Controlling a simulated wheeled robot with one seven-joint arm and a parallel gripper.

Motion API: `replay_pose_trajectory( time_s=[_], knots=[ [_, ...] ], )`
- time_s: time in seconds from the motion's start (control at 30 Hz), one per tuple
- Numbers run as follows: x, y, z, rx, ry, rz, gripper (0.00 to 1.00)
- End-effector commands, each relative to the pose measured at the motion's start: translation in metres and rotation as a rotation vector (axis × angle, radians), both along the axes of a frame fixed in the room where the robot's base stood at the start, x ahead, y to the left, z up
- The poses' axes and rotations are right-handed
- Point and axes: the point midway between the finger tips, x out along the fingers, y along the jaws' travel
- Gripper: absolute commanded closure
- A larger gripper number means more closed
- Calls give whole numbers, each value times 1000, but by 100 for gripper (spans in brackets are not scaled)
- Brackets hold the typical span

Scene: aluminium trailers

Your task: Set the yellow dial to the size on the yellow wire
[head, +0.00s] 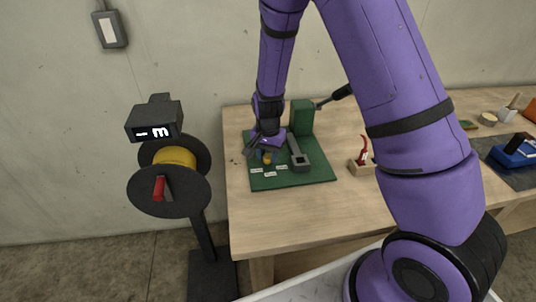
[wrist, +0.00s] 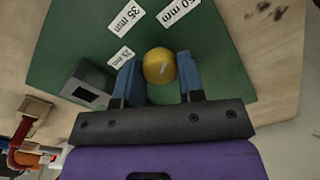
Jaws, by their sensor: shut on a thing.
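The yellow dial (wrist: 158,66) is a round knob on the green board (wrist: 72,45), with a faint pale mark on its face. My gripper (wrist: 157,63) is shut on it, a blue finger on each side. In the head view the dial (head: 267,158) shows below my gripper (head: 264,155). White labels stand near it: "35 mm" (wrist: 125,17), a smaller one that looks like "25 mm" (wrist: 121,55), and one ending in "0 mm" (wrist: 179,8), cut off at the top. The yellow wire (head: 176,157) is wound on a black reel at left; no size is readable on it.
Above the reel is a black box with a display (head: 153,132) showing a dash-like stroke and an m-shaped mark. A green block (head: 302,117) and grey block (head: 299,160) stand on the board. A wooden holder (head: 362,167) with a red tool is to the right on the table (head: 335,205).

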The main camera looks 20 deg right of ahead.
Motion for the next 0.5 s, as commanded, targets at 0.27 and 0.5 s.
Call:
replay_pose_trajectory(
  time_s=[0.27,0.5],
  knots=[
    [0,0,0,0,0,-2,88],
    [0,0,0,0,0,-1,39]
  ],
)
